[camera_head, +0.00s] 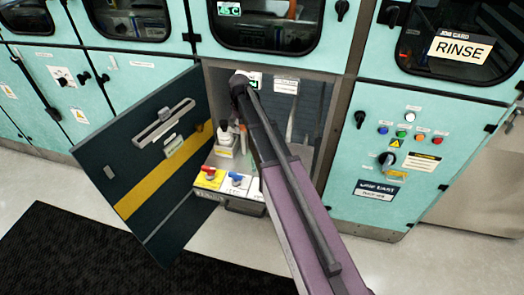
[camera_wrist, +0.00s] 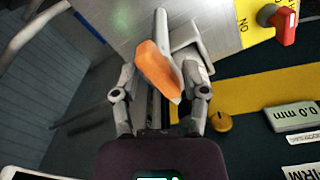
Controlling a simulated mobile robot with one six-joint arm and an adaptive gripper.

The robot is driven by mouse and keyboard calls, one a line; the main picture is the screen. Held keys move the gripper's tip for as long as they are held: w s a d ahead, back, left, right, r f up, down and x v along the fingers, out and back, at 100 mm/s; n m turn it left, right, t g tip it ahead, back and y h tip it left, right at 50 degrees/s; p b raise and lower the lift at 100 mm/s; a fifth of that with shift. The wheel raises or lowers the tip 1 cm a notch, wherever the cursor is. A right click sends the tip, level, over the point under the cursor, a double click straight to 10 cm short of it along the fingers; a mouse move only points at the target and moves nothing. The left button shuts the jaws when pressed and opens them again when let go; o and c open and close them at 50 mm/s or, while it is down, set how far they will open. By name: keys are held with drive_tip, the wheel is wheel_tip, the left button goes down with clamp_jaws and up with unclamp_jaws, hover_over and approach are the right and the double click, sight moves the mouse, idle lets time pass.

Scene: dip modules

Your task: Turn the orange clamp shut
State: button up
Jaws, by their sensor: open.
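The orange clamp (camera_wrist: 158,68) shows in the wrist view as a slanted orange handle beside a grey metal bar, in front of a pale panel. My gripper (camera_wrist: 161,78) is open, with one finger on each side of the orange handle. The handle lies between the fingers in the picture; I cannot tell whether either finger touches it. In the head view my arm reaches into the open cabinet, and I cannot make out the clamp or the fingers there.
The open dark door (camera_head: 135,150) with a yellow stripe stands left of my arm. A red-handled valve (camera_head: 208,172), a blue-handled valve (camera_head: 236,178) and a white bottle (camera_head: 226,136) are low in the cabinet. A black mat (camera_head: 60,255) lies on the floor.

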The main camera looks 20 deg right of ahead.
drive_tip(key=m, duration=0.5)
drive_tip(key=shift+m, duration=0.4)
drive_tip(key=m, duration=0.6)
wheel_tip(320, 180, up, 14)
drive_tip(key=p, duration=1.5)
drive_tip(key=s+f+n+b, duration=0.1)
drive_tip(key=s+n+b, duration=0.1)
drive_tip(key=s, duration=1)
drive_tip(key=s+f+n+b, duration=0.2)
drive_tip(key=s+n, duration=0.1)
drive_tip(key=s, duration=0.9)
drive_tip(key=shift+s+d+f+n, duration=0.3)
drive_tip(key=shift+s+d+n, duration=0.05)
drive_tip(key=shift+s+n, duration=0.05)
drive_tip(key=w+r+n+p, duration=0.2)
drive_tip(key=w+r, duration=0.1)
drive_tip(key=w, duration=2.1)
drive_tip(key=shift+w+a+r+n+p, duration=0.2)
drive_tip(key=shift+w+a+n+p, duration=0.2)
drive_tip(key=shift+f, duration=0.25)
